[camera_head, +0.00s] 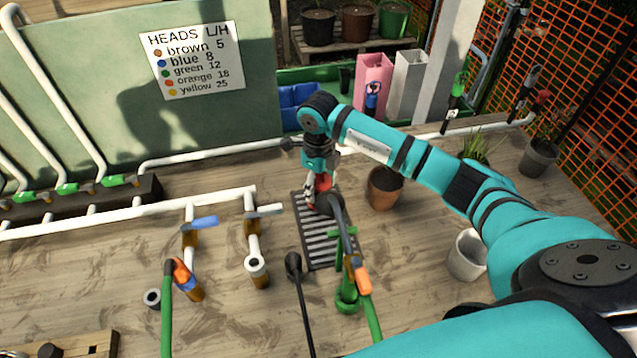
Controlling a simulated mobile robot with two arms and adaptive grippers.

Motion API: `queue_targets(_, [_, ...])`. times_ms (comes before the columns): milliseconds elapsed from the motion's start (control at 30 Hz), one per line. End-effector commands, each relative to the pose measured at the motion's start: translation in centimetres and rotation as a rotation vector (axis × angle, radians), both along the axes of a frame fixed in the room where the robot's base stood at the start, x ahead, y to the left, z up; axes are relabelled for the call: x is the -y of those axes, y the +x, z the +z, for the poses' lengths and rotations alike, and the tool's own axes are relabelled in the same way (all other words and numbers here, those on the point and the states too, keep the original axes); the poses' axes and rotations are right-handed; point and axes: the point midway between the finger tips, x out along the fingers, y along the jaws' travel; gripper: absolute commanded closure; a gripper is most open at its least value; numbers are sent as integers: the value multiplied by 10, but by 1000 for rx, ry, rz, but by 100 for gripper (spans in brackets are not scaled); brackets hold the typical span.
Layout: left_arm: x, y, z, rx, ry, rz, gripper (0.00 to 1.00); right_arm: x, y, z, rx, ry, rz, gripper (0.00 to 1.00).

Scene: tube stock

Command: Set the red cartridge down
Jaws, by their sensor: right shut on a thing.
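My right gripper (319,188) points down at the end of the teal arm, above the far end of a dark slatted grate (318,250). It is shut on the red cartridge (324,182), of which only a small red part shows between and beside the fingers. A dark round part (329,204) sits right by the fingertips and hides some of the grate. I cannot tell whether the cartridge touches the grate. My left gripper is not in view.
A green fitting with an orange-tipped hose (357,275) stands by the grate's near end. A terracotta pot (384,188) is to the right, and a white pot (467,254) farther right. White pipes with blue (205,222) and white valve handles stand left. Pink (374,75) and white bins are behind.

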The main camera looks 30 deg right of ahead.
Motion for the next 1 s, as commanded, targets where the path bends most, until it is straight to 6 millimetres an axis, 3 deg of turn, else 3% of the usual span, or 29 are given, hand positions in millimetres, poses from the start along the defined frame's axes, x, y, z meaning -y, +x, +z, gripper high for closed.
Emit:
queue_targets(33, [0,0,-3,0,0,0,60,0,0,-3,0,0,0,77])
queue_targets(67, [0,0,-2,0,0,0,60,0,0,-2,0,0,0,41])
queue_targets(200, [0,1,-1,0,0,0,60,0,0,-1,0,0,0,23])
queue_targets(633, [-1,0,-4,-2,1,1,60,0,1,9,3,1,0,21])
queue_targets(1000, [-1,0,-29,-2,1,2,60,1,2,84,6,0,0,21])
